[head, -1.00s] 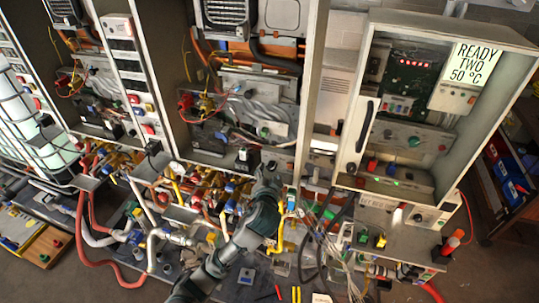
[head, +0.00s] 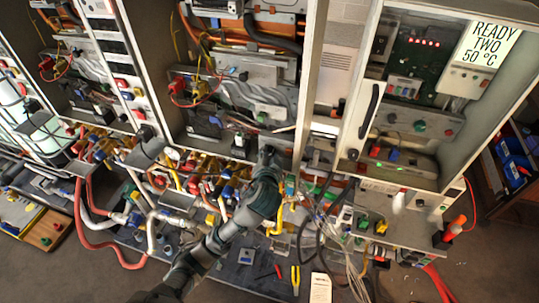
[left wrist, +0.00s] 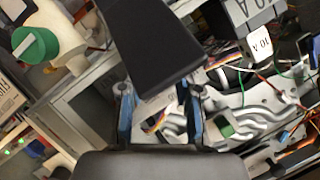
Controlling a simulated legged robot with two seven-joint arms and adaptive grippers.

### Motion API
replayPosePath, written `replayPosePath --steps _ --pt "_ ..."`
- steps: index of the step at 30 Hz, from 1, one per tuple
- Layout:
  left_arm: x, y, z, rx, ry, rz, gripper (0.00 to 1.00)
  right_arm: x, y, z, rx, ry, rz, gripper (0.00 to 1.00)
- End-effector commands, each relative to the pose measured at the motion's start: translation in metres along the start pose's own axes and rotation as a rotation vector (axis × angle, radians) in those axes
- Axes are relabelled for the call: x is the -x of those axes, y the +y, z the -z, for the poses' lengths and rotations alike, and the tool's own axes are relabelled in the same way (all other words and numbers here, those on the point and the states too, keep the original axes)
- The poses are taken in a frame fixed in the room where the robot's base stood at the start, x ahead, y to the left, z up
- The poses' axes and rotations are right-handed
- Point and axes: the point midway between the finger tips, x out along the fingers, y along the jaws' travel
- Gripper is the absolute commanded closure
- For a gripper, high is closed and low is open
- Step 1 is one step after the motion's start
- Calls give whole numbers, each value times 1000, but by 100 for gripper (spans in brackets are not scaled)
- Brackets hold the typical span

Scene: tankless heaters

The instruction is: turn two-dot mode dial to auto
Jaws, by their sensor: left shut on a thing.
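My left gripper (head: 267,155) reaches from the lower middle up to the lower front edge of the middle open cabinet (head: 304,100) in the head view. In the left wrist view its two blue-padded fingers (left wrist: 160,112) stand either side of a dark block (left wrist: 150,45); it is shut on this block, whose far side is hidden. A green round knob (left wrist: 35,46) with a white bar shows at the upper left there, apart from the fingers. I cannot make out dots or an "auto" mark on any dial. My right gripper is out of view.
The right cabinet has a display (head: 488,45) reading "READY TWO 50 °C" and a black door handle (head: 370,111). Crowded pipes, valves and hoses (head: 88,215) fill the space below the cabinets. Pliers (head: 295,278) lie at the bottom. Bare floor (head: 60,275) shows lower left.

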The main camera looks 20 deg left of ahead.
Motion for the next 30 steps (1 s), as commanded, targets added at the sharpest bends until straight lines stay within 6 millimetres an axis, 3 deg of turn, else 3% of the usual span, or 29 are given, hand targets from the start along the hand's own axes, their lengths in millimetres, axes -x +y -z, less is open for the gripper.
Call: replayPosePath --steps 11,30 --pt "0 1 1 73 3 -36 100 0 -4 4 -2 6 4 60" --pt "0 -3 0 535 2 -225 100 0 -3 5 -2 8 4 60"
